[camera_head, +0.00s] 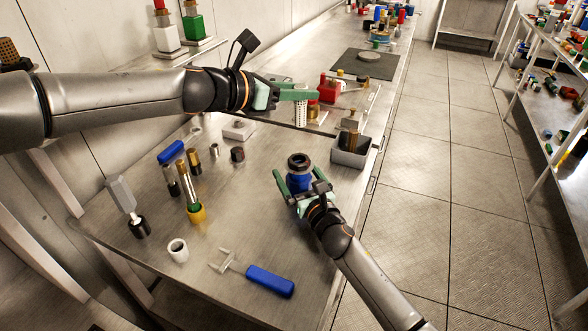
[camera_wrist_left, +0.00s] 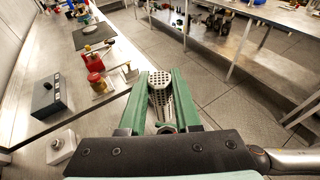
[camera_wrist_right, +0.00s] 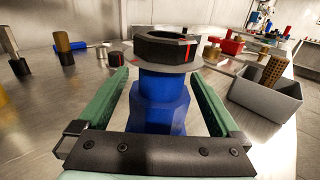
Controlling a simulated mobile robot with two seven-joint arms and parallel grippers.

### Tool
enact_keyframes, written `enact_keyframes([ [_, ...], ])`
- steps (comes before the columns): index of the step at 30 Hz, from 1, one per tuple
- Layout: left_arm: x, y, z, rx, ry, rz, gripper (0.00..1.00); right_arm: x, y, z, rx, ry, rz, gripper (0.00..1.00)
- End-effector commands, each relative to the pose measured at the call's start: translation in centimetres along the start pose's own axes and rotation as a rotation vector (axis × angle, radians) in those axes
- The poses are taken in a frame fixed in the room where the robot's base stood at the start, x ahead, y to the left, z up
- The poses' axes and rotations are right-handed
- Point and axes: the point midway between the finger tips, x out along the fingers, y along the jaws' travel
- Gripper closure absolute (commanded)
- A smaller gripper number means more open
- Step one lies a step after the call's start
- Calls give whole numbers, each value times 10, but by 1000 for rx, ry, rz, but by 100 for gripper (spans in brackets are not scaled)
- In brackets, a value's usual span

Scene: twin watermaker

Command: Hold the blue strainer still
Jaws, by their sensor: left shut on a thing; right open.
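The blue strainer (camera_head: 299,183) stands upright on the bench with a grey flange and black ring on top; it also shows in the right wrist view (camera_wrist_right: 160,105). My right gripper (camera_head: 297,173) is open, with one green finger on each side of the blue body. A gap shows beside each finger in the right wrist view. My left gripper (camera_head: 298,95) is shut on a pale perforated cylinder (camera_head: 300,110), held upright farther back; it also shows between the fingers in the left wrist view (camera_wrist_left: 160,92). The strainer's base is partly hidden.
A grey bin (camera_head: 351,150) stands right of the strainer with a brown perforated piece in it. A blue-handled wrench (camera_head: 270,281), a white cup (camera_head: 178,250) and several brass-topped parts lie to the front and left. A red item (camera_head: 328,92) stands behind.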

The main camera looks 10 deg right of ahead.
Motion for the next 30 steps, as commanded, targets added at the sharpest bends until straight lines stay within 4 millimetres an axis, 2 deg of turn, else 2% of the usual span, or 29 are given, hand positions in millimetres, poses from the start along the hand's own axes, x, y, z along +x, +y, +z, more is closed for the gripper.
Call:
enact_keyframes([
  [6, 0, 0, 0, 0, 0, 0, 100, 16, 0, 0, 2, 0, 0, 0],
  [17, 0, 0, 0, 0, 0, 0, 100, 18, 0, 0, 1, 0, 1, 1],
  [30, 0, 0, 0, 0, 0, 0, 100, 18, 0, 0, 1, 1, 0, 51],
])
